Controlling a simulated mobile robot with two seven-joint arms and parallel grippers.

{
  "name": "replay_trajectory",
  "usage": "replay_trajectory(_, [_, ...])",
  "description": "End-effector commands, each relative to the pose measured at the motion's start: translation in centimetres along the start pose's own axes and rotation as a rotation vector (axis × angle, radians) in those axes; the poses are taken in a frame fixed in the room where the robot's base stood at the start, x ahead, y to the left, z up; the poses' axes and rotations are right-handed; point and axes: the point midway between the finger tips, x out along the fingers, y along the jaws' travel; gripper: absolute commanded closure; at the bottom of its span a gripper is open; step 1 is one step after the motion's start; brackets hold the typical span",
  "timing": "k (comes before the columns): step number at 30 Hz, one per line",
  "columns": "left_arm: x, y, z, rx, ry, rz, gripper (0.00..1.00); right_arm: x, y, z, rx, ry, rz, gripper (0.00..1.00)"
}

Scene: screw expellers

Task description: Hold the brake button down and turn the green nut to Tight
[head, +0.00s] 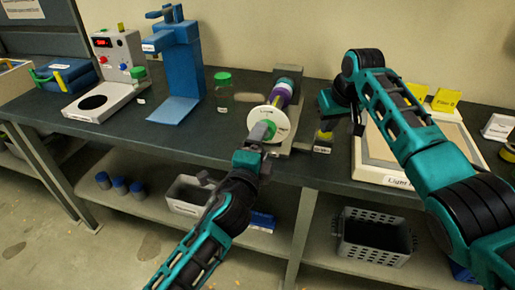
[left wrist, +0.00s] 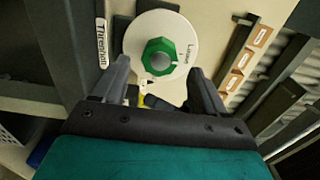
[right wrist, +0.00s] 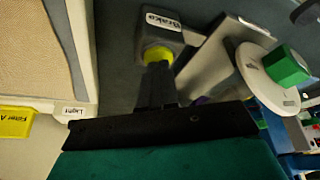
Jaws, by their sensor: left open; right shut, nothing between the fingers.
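The green nut (left wrist: 160,57) sits at the centre of a white dial (left wrist: 142,28) marked "Loose" on its right side. The dial (head: 281,128) faces front on the machine in the head view. My left gripper (left wrist: 162,82) is open, its fingers on either side just short of the nut; they do not clearly touch it. No "Tight" mark is readable. The yellow brake button (right wrist: 158,53) stands on a grey block labelled "Brake" (right wrist: 163,20). My right gripper (right wrist: 157,72) is shut, its tips at the button and covering part of it. I cannot tell whether it is pressed.
A green-lidded jar (head: 224,98) and a blue stand (head: 178,75) are left of the machine. A framed tray (head: 375,165) with yellow filter cards (head: 445,100) lies to the right, close to my right arm. The lower shelf holds a grey basket (head: 375,238).

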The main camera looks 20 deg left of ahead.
Motion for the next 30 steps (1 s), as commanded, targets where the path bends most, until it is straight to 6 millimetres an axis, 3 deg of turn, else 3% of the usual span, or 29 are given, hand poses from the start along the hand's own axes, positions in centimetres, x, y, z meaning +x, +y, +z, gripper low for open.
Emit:
replay_trajectory(9, [1.4, 0.0, 0.0, -0.001, -0.001, -0.001, 0.28, 0.1, 0.0, 0.2, 0.001, -0.005, -0.001, 1.0])
replay_trajectory(30, [2.3, 0.0, 0.0, -0.001, -0.001, 0.0, 0.28, 0.1, 0.0, 0.2, 0.001, -0.005, -0.001, 1.0])
